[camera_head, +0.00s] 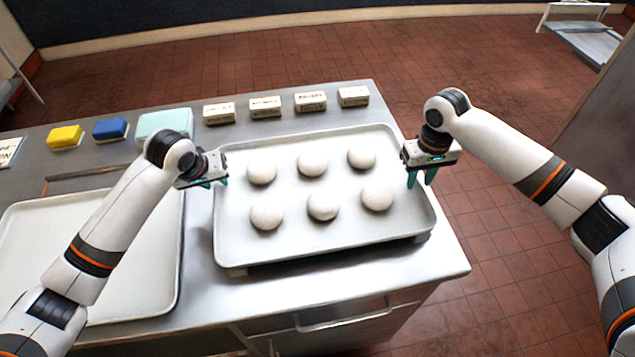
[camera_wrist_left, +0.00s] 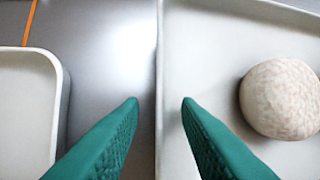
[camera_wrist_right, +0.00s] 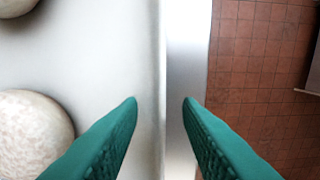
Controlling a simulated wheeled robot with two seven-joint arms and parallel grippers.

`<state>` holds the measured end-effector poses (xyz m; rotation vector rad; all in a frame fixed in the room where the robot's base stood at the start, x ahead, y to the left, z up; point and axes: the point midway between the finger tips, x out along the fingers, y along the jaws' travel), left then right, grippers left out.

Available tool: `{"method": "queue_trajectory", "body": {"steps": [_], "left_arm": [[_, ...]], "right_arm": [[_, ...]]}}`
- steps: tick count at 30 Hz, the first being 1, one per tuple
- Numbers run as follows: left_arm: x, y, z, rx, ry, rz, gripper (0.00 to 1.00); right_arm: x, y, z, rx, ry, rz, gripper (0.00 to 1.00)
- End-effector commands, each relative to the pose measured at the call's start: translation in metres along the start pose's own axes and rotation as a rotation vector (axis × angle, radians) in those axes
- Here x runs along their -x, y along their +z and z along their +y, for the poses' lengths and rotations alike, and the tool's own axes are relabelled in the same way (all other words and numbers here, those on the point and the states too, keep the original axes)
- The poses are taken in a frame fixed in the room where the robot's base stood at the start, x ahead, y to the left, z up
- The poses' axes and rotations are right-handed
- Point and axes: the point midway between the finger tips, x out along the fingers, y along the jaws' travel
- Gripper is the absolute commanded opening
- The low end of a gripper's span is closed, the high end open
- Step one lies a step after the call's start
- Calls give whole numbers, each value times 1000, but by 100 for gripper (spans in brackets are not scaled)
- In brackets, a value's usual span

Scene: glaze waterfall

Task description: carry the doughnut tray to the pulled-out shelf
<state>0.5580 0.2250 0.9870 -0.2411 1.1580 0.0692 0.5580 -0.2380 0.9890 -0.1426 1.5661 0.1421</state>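The doughnut tray (camera_head: 290,228) is a pale rimmed tray on the steel counter, holding several round whitish doughnuts (camera_head: 323,205) in two rows. My left gripper (camera_head: 222,181) is at its left rim. In the left wrist view the open teal fingers (camera_wrist_left: 160,100) lie either side of that rim, with a doughnut (camera_wrist_left: 283,99) to the right. My right gripper (camera_head: 421,180) is at the tray's right rim. In the right wrist view its open fingers (camera_wrist_right: 160,100) straddle the right rim. I cannot tell whether any finger touches. No pulled-out shelf is clearly identifiable.
A second, empty tray (camera_head: 140,270) lies left on the counter. Along the back edge are a yellow block (camera_head: 65,136), a blue block (camera_head: 110,129), a pale green box (camera_head: 165,124) and several labelled blocks (camera_head: 265,107). Red tiled floor (camera_head: 500,220) is clear at the right. A low metal platform (camera_head: 592,42) stands far right.

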Motion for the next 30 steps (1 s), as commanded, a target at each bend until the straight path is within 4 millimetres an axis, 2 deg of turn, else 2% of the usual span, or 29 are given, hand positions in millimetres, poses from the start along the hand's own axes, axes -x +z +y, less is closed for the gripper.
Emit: {"method": "queue_trajectory", "body": {"steps": [4, 9, 10, 30], "left_arm": [[0, 0, 0, 0, 0, 0, 30], [0, 0, 0, 0, 0, 0, 2], [0, 0, 0, 0, 0, 0, 0], [1, 0, 0, 0, 0, 0, 0]], "right_arm": [[0, 0, 0, 0, 0, 0, 32], [0, 0, 0, 0, 0, 0, 4], [0, 0, 0, 0, 0, 0, 0], [0, 0, 0, -1, -1, 0, 0]]}}
